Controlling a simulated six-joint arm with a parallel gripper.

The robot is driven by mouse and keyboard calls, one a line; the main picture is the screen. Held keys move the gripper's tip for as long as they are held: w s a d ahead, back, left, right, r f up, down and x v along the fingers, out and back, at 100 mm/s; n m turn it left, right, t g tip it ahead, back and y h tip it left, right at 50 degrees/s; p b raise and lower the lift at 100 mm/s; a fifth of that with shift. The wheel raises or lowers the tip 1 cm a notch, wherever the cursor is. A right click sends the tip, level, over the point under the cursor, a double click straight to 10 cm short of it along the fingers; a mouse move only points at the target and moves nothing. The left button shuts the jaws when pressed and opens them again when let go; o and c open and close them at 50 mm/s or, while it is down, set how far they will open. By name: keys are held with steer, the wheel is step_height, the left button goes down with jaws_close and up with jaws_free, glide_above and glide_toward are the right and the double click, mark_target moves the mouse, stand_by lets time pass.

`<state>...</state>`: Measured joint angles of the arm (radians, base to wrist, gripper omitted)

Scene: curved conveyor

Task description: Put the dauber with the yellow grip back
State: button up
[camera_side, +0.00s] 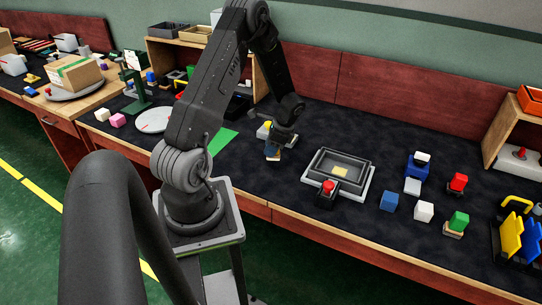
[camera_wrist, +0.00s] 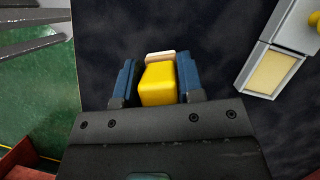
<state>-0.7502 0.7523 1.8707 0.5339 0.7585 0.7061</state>
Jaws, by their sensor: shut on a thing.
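The dauber with the yellow grip (camera_wrist: 158,84) is between the two blue fingers of my gripper (camera_wrist: 155,82) in the wrist view, its pale edge showing beyond the yellow. My gripper (camera_side: 272,152) is shut on it. In the side view the gripper is low over the dark table mat, and its fingers mostly hide the dauber. I cannot tell whether the dauber touches the mat. A light grey holder (camera_wrist: 268,70) with a pale yellow panel and a yellow knob is at the upper right of the wrist view, apart from the gripper.
Farther right are a blue cube (camera_side: 389,201), a white cube (camera_side: 424,211), a red-topped piece (camera_side: 458,183) and a green block (camera_side: 459,220). A green sheet (camera_side: 222,139) lies left. Bare mat lies between.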

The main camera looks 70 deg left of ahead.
steer(key=shift+f, duration=1.9)
steer(key=shift+f, duration=0.15)
steer(key=o, duration=1)
